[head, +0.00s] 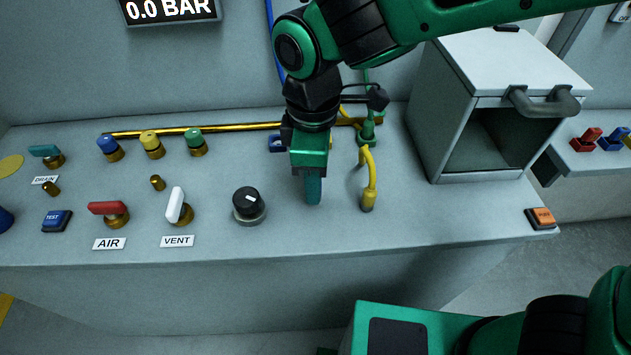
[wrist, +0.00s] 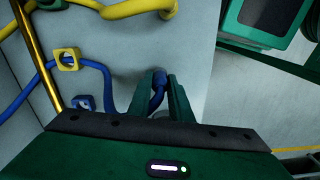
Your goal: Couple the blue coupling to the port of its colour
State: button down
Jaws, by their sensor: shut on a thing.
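My gripper (head: 314,193) points down over the front middle of the bench. In the wrist view its two dark green fingers (wrist: 166,98) are closed on the blue coupling (wrist: 158,85), whose blue hose (wrist: 108,80) curves off to the left. In the head view the fingers and wrist hide the coupling. I cannot tell from these views whether it touches the bench top. The blue-topped port (head: 111,149) stands at the back left of the bench, left of the yellow port (head: 152,145) and the green port (head: 196,142), well away from my gripper.
A yellow coupling (head: 369,187) stands close right of my gripper, with a green one (head: 367,128) behind. A black knob (head: 248,205), white vent lever (head: 177,206) and red air lever (head: 108,209) line the front. A grey open box (head: 490,140) is right. The gauge (head: 170,9) reads 0.0 BAR.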

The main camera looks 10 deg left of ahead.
jog(key=shift+r, duration=1.65)
